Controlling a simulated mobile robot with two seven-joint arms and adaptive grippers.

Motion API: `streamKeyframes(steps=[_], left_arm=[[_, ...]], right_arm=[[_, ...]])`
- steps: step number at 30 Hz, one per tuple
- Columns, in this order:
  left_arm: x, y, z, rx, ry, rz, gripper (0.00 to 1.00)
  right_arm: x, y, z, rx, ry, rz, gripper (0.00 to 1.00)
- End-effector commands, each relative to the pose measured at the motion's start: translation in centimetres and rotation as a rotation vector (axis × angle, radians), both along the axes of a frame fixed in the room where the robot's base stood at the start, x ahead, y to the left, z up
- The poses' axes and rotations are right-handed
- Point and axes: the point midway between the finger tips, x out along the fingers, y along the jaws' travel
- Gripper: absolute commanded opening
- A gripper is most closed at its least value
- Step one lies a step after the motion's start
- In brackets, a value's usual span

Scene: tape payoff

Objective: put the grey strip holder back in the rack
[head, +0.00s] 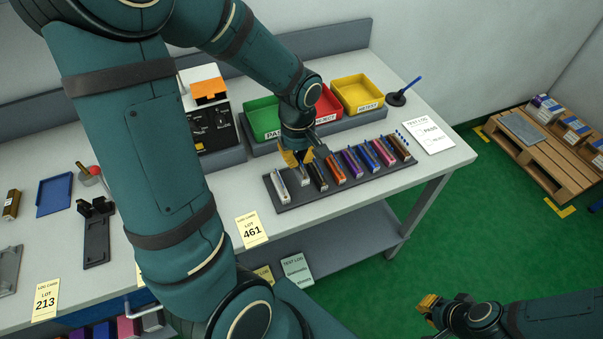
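The dark rack (345,188) lies near the front edge of the bench and bears a row of coloured strip holders. A pale holder that looks like the grey strip holder (304,182) is near the rack's left end, between a white holder (279,186) and a black holder (319,177). My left gripper (298,159) points down directly over the grey holder and hides its upper part. Whether its yellow-tipped fingers grip the holder, and whether the holder is fully seated, cannot be told. My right gripper (429,303) is away over the green floor, and its opening cannot be made out.
Green (262,116), red (327,105) and yellow (358,92) bins stand behind the rack. An orange-topped device (209,92) is left of them. A lot card (251,230) lies at the front edge. The bench right of the rack holds a test log sheet (430,132).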

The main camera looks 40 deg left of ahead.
Motion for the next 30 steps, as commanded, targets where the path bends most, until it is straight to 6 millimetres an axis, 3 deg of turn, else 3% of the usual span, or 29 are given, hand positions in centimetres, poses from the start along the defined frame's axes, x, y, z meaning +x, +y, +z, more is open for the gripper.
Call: streamKeyframes(steps=[14, 26, 29, 30], left_arm=[[0.0, 0.0, -5.0, 0.000, 0.002, -0.001, 0.00], [0.0, 0.0, -5.4, 0.000, -0.001, -0.001, 0.00], [0.0, 0.0, -5.3, 0.000, -0.001, 0.000, 0.32], [0.0, 0.0, -5.3, 0.000, -0.001, 0.000, 0.34]], right_arm=[[-0.3, 0.1, -1.2, 0.002, 0.007, 0.006, 0.00], [-0.5, 0.1, -1.6, 0.002, 0.011, 0.007, 0.00], [-0.5, 0.1, -1.4, 0.002, 0.011, 0.007, 0.00], [-0.5, 0.1, -1.4, 0.002, 0.011, 0.007, 0.00]])
